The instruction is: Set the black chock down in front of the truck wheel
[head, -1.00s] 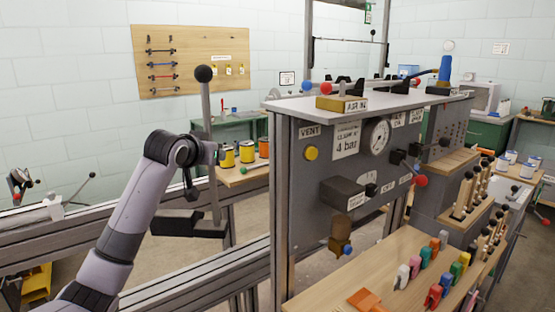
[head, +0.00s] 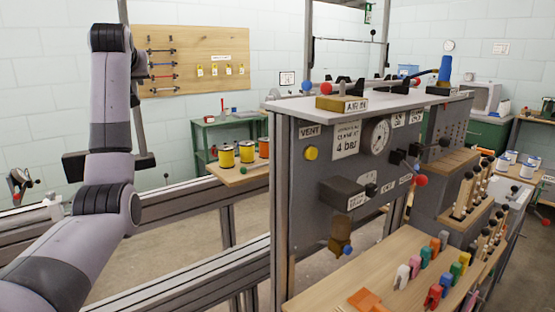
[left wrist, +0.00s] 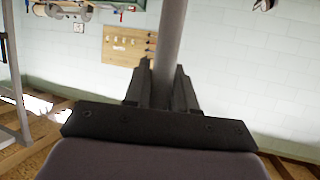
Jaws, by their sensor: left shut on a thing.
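I see no black chock and no truck wheel in these views. My left gripper (left wrist: 162,88) is shut on a straight grey rod (left wrist: 170,42), which runs up out of the left wrist view between its dark fingers. In the head view the same grey rod (head: 140,125) stands slightly tilted behind my left arm, and its top is out of the picture. My arm hides the fingers there. My right gripper is not in view.
A grey control panel (head: 310,190) with gauge and knobs stands right of centre. Before it, a wooden shelf (head: 330,290) holds coloured clips. Thread spools (head: 227,156) sit on a wooden ledge near metal rails (head: 180,205). A wooden tool board (head: 190,60) hangs behind.

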